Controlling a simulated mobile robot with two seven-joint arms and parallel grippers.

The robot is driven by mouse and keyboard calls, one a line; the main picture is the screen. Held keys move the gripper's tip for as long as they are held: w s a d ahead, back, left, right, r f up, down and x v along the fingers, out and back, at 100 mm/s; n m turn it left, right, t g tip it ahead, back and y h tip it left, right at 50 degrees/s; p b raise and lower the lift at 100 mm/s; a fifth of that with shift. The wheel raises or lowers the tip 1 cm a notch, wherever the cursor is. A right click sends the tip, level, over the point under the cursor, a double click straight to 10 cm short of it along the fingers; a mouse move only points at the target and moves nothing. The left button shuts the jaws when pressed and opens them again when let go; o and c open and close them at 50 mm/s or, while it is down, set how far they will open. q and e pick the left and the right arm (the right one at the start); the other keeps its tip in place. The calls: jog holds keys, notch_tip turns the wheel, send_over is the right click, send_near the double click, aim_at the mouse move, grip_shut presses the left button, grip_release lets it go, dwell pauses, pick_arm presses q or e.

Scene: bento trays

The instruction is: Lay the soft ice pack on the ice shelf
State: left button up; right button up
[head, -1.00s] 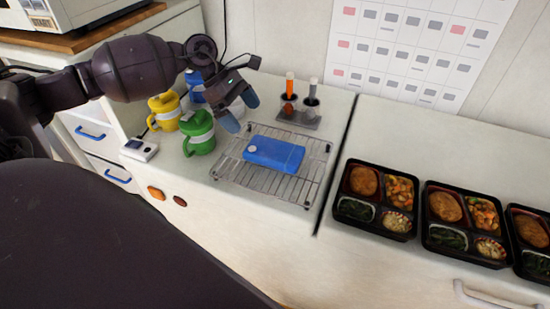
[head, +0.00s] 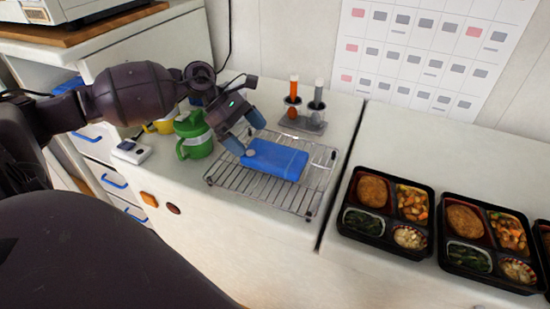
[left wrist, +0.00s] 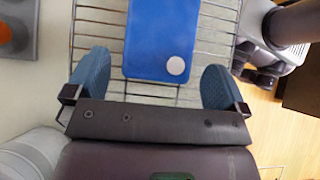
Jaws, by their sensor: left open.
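A blue ice pack (head: 275,159) with a pale round cap lies flat on a wire rack (head: 222,178) on the white counter. In the left wrist view the ice pack (left wrist: 160,35) extends up from between my fingertips, its capped end nearest me. My left gripper (head: 249,132) is open at the rack's left side, by the capped end. Its two blue fingers (left wrist: 155,72) stand on either side of the pack, with a gap visible on both sides. My right gripper is not in view.
A green mug (head: 193,136) and a yellow mug stand left of the rack, partly behind my arm. A stand with two tubes (head: 303,122) is behind the rack. Bento trays (head: 386,208) sit on the right counter. A small white device (head: 133,150) lies far left.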

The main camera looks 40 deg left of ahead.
aim_at(264, 151)
pick_arm(q)
jog(key=x, duration=0.5)
jog(key=shift+d, duration=0.1)
jog(key=shift+r, duration=0.1)
jog(key=c, duration=0.9)
